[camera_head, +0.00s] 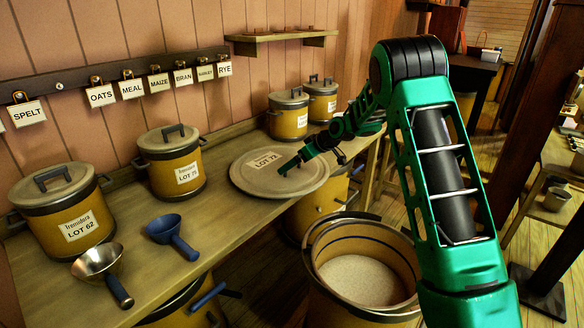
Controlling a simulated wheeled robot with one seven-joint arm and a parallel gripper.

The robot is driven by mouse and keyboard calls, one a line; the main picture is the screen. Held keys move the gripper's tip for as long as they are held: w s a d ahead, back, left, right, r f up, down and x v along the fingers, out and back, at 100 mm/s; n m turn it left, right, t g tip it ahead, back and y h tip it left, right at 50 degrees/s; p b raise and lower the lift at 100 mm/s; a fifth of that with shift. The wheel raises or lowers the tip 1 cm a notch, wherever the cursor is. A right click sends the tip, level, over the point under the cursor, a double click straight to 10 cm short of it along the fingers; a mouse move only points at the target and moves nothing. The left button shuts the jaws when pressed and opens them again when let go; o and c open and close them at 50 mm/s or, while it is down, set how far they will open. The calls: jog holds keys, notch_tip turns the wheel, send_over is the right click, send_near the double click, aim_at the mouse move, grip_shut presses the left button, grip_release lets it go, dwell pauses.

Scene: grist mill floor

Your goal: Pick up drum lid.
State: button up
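The drum lid (247,181) is a wide, flat, grey-tan disc with a "LOT 72" label. It lies flat on the bench against its front edge. My gripper (312,163) is over the right part of the lid, coming in from the right. Its fingers look spread apart, one reaching left over the lid and the other near the lid's right rim. I see nothing held between them. Any handle on the lid is hidden or not distinguishable, and I cannot tell whether the fingers touch the lid. An open drum (323,290) of pale grain stands on the floor in front of the bench.
Lidded drums (62,222) (172,170) (288,119) stand along the bench (225,232). A metal scoop (98,262) and a blue funnel-like scoop (165,229) lie at the front left. Name tags (101,95) hang on a wall rail. A dark post (545,265) stands at right.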

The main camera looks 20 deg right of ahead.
jog(key=v, duration=0.8)
